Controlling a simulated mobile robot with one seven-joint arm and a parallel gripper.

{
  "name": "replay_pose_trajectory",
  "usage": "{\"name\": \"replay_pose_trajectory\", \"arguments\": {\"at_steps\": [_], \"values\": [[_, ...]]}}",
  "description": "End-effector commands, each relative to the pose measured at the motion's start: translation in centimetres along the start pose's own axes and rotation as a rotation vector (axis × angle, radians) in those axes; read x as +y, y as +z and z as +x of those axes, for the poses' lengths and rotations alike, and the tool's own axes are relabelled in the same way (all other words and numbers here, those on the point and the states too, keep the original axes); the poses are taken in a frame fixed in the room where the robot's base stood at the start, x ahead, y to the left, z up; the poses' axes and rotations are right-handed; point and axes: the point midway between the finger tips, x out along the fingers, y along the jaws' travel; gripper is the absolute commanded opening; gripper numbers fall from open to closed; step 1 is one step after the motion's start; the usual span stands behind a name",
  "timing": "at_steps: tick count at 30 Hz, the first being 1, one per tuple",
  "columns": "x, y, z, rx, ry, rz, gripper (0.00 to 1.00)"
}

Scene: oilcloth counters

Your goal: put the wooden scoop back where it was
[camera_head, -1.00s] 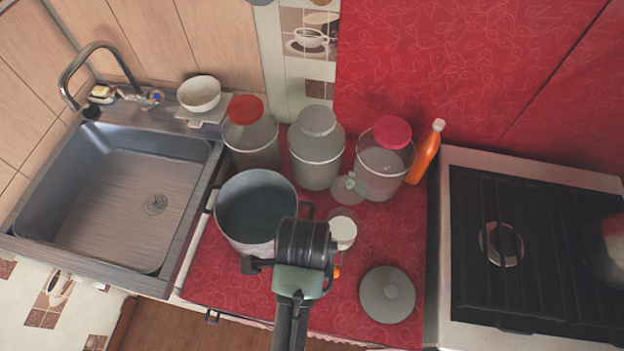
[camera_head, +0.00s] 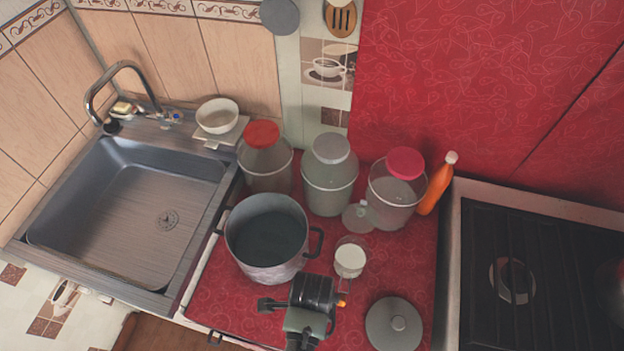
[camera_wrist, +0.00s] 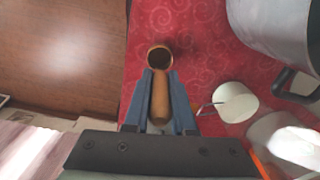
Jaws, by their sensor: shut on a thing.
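The wooden scoop (camera_wrist: 160,97) is upright in the picture in the wrist view, its handle between the two blue-grey fingers of my gripper (camera_wrist: 160,78). Its round hollow end (camera_wrist: 160,57) shows just beyond the fingertips, above the edge of the red counter. My gripper is shut on the handle. In the head view my gripper (camera_head: 312,292) is at the counter's front, in front of the pot; its fingers and the scoop are hard to make out there.
A grey pot (camera_head: 268,240) stands left of a small glass with white contents (camera_head: 350,260). A grey lid (camera_head: 393,325) lies front right. Lidded jars (camera_head: 330,180) and an orange bottle (camera_head: 437,185) line the back. The sink (camera_head: 130,215) is left, the stove (camera_head: 540,270) right.

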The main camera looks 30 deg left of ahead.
Motion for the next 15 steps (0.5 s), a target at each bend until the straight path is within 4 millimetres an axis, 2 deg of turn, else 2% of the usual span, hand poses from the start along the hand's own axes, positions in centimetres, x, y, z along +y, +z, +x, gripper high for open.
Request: {"name": "replay_pose_trajectory", "arguments": {"at_steps": [2,3,7,8,15], "values": [[-0.01,-0.01,0.30,0.000,0.000,0.000,0.00],[-0.01,-0.01,0.29,0.000,0.000,0.000,0.27],[-0.01,-0.01,0.24,0.000,0.000,0.000,0.51],[-0.01,-0.01,0.24,0.000,0.000,0.000,0.54],[-0.01,0.00,0.21,0.000,0.000,0.000,0.54]]}}
